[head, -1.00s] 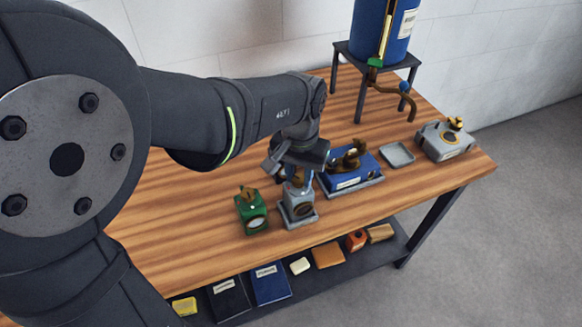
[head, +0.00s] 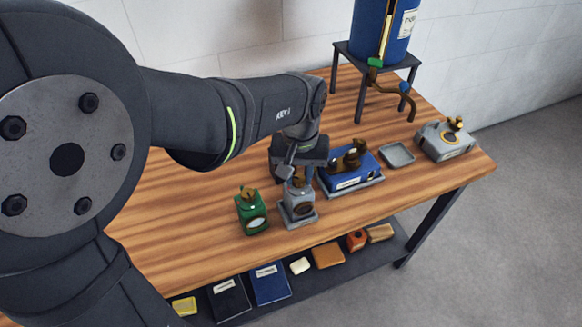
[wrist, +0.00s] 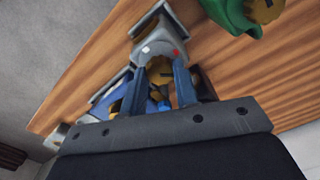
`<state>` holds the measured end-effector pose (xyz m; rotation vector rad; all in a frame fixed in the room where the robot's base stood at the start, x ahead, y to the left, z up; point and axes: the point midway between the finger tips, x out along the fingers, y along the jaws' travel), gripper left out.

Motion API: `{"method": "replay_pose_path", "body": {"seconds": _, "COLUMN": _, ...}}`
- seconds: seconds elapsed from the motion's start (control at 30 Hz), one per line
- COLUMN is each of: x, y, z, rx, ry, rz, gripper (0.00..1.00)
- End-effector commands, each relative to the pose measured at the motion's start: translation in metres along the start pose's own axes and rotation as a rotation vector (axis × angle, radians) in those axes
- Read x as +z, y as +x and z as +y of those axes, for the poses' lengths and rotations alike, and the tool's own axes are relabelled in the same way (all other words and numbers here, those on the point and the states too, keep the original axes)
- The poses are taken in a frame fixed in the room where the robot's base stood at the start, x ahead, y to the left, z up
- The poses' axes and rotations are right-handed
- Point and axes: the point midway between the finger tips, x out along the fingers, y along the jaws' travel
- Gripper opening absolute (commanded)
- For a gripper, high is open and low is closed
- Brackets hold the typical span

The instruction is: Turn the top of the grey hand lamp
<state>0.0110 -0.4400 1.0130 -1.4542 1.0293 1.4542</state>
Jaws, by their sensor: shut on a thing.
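The grey hand lamp (head: 298,206) stands upright on the wooden table, with a dark round lens on its front. It also shows in the wrist view (wrist: 152,40), with a white dot and a red dot near its top. My gripper (head: 295,179) is above the lamp, and in the wrist view its two blue-grey fingers (wrist: 160,78) are shut on the lamp's brass-coloured top (wrist: 160,70). The fingers hide part of the top.
A green lamp (head: 252,212) stands close on the left. A blue box with a brass fitting (head: 348,182) is close on the right. Farther right are a small grey tray (head: 397,155), a grey device (head: 446,142) and a blue tank on a stand (head: 383,28). The table's left part is clear.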

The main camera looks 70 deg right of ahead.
Motion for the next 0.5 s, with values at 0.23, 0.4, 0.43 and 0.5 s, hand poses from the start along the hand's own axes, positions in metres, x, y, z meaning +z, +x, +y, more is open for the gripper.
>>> {"method": "replay_pose_path", "body": {"seconds": 0.23, "x": 0.0000, "y": 0.0000, "z": 0.0000, "rx": 0.000, "ry": 0.001, "rz": 0.000, "gripper": 0.50}}
{"method": "replay_pose_path", "body": {"seconds": 0.4, "x": 0.0000, "y": 0.0000, "z": 0.0000, "rx": 0.000, "ry": 0.001, "rz": 0.000, "gripper": 0.50}}
{"method": "replay_pose_path", "body": {"seconds": 0.43, "x": 0.0000, "y": -0.0001, "z": 0.0000, "rx": 0.000, "ry": 0.001, "rz": 0.000, "gripper": 0.50}}
{"method": "replay_pose_path", "body": {"seconds": 0.5, "x": -0.0002, "y": -0.0018, "z": 0.0001, "rx": 0.000, "ry": 0.001, "rz": 0.001, "gripper": 0.50}}
